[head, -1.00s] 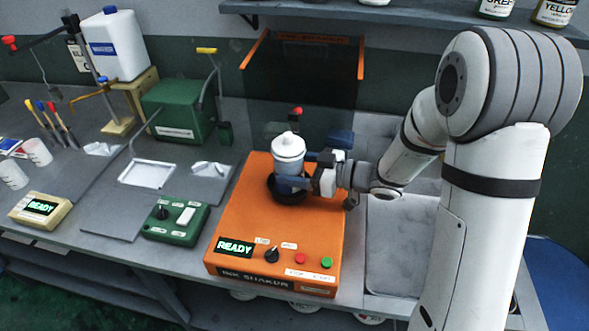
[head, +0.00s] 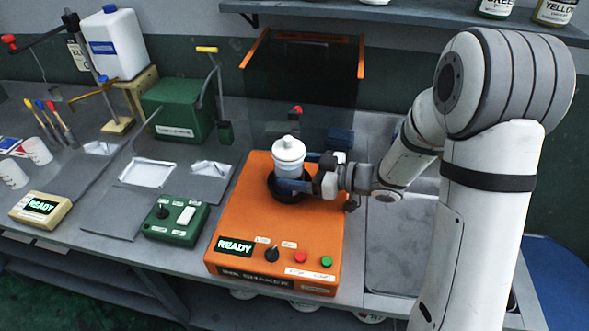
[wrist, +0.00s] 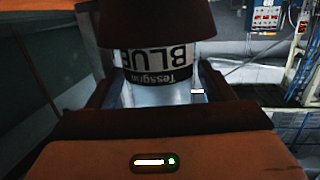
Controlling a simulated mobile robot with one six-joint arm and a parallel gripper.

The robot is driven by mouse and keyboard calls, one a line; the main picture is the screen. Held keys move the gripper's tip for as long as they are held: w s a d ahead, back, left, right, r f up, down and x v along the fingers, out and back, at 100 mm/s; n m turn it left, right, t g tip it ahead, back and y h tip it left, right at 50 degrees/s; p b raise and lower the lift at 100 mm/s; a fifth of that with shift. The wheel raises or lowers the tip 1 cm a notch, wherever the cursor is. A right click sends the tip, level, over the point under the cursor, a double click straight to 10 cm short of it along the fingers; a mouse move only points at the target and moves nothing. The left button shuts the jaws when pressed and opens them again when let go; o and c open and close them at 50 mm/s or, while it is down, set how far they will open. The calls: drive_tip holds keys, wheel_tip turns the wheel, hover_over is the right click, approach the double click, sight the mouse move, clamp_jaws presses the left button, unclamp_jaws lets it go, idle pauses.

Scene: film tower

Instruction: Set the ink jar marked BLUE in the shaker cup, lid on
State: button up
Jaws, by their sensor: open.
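The ink jar (head: 289,158) has a white lid on top and stands upright in the black shaker cup (head: 284,193) on the orange ink shaker (head: 270,225). In the wrist view the jar's label (wrist: 155,62) reads BLUE, upside down. My gripper (head: 296,186) is at the jar from the right, low on its body, with its fingers on either side of it. The jaws are open. The jar's lower part is hidden by the cup and my fingers.
The shaker's raised dark guard (head: 305,75) stands behind the jar. A green control box (head: 176,222) and a green machine (head: 180,110) are to the left. A grey tray (head: 395,245) lies right of the shaker. Jars stand on the shelf (head: 420,25) above.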

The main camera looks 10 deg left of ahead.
drive_tip(key=v, duration=1.1)
drive_tip(key=shift+d+b, duration=0.4)
drive_tip(key=shift+w, duration=0.1)
drive_tip(key=w+d+r+m+t+h, duration=0.2)
drive_tip(key=w+d+m+t+h, duration=0.25)
drive_tip(key=w+t+h, duration=0.2)
drive_tip(key=d+r+m+t+h, duration=0.25)
drive_tip(key=d+m+h, duration=0.35)
drive_tip(key=d+h, duration=0.35)
drive_tip(key=s+f+m+g, duration=0.1)
drive_tip(key=s+m+g, duration=0.4)
drive_tip(key=s, duration=1.7)
drive_tip(key=g, duration=0.4)
drive_tip(key=shift+s+a+m, duration=0.15)
drive_tip(key=shift+s+m, duration=0.1)
drive_tip(key=shift+m, duration=0.1)
